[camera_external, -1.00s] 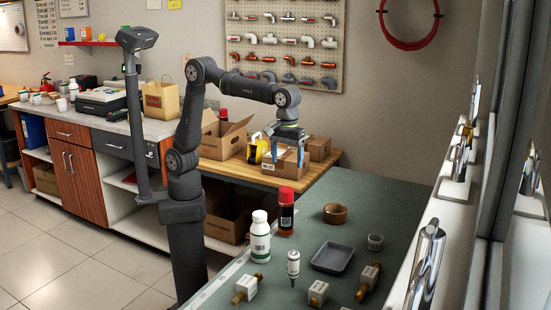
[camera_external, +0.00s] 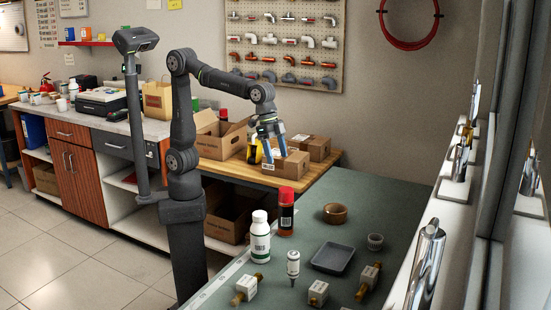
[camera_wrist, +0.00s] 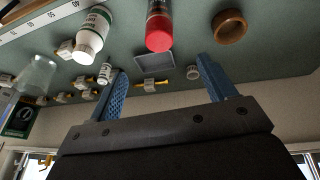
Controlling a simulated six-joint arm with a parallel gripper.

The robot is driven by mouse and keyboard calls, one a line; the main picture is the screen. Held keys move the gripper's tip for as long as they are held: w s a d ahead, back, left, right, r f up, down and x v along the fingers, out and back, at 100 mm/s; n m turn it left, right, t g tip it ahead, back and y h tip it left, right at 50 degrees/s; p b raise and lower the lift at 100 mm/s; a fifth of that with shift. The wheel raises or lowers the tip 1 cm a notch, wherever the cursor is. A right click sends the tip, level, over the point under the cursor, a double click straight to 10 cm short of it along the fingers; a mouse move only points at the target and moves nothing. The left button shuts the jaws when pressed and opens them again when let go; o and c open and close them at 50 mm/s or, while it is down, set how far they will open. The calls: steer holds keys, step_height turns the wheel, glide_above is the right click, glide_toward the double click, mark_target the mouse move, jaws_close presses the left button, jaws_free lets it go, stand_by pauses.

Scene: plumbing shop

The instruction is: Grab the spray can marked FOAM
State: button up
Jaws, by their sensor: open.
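A spray can with a red cap and dark red body (camera_external: 286,219) stands upright on the green-grey table; its label is too small to read, so I cannot tell if it says FOAM. It also shows in the wrist view (camera_wrist: 159,28), at the top middle, beyond my fingers. My gripper (camera_external: 276,157) is open with blue fingers, above and behind the can, in front of the cardboard boxes. In the wrist view my gripper (camera_wrist: 162,66) has nothing between its fingers. Another red-topped item (camera_external: 223,114) is partly hidden in an open box.
A white bottle (camera_external: 260,240) stands close left of the can. A tape roll (camera_external: 335,213), grey tray (camera_external: 332,258), small dropper bottle (camera_external: 293,264) and several brass-ended valves lie around. Chrome taps (camera_external: 427,262) line the right ledge. The table's far part is clear.

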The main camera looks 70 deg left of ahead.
mark_target(287, 199)
steer(key=d+f+m, duration=0.1)
steer(key=f, duration=0.4)
steer(key=w+d+f+m, duration=0.1)
steer(key=d+f, duration=0.1)
steer(key=f, duration=0.3)
steer(key=w+d+f+m, duration=0.1)
steer(key=d+f, duration=0.1)
steer(key=f, duration=0.4)
steer(key=shift+w+f, duration=0.1)
steer(key=shift+w, duration=0.1)
steer(key=shift+h, duration=0.3)
steer(key=c, duration=1.6)
steer(key=shift+o, duration=0.2)
